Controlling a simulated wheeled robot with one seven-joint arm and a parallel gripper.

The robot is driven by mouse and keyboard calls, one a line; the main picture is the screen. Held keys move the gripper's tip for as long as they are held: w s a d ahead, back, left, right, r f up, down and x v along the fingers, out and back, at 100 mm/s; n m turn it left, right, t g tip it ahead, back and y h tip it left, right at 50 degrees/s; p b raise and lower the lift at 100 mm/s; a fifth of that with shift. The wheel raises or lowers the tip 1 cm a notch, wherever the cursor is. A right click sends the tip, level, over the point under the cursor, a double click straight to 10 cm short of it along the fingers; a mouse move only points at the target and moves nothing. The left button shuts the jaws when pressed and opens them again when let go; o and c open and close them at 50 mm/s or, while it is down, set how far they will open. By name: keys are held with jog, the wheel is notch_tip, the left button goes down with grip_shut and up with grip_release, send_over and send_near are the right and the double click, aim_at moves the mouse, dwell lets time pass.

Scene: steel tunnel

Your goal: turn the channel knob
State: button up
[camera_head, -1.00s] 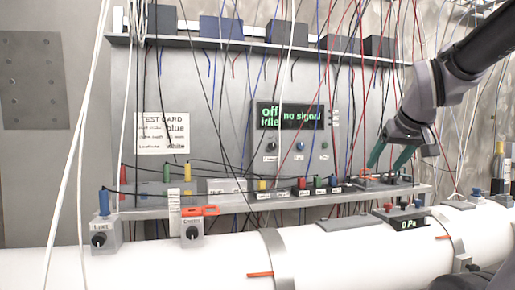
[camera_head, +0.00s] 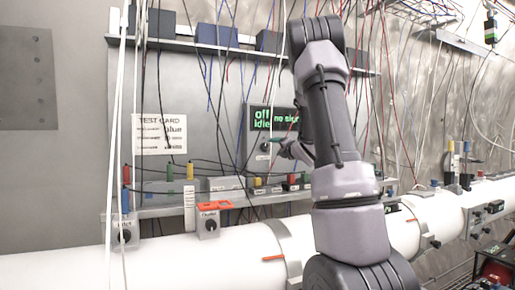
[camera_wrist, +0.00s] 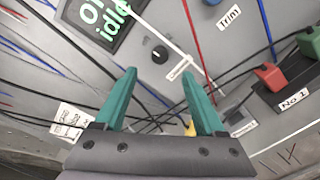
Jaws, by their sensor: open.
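A small black knob (camera_wrist: 160,54) sits on the grey panel below the green-lettered display (camera_wrist: 98,22) in the wrist view. A white label beside it is too small to read surely; it looks like the channel knob. In the head view the knob (camera_head: 265,147) shows just left of my gripper. My gripper (camera_wrist: 159,75) has two green fingers, open and empty, pointing at the panel. The knob appears just beyond and between the fingertips, apart from them as far as I can tell. In the head view my arm hides the display's right part and the panel's other controls.
White and dark cables hang before the panel; a white cord (camera_wrist: 165,38) passes close to the knob. A shelf with red and green blocks (camera_wrist: 270,77) lies below right. Two more boxed knobs stand on the left, one (camera_head: 210,225) under an orange clip.

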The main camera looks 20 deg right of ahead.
aim_at(266, 146)
jog(key=w, duration=0.9)
jog(key=shift+w+a, duration=0.15)
jog(key=shift+w, duration=0.15)
grip_shut()
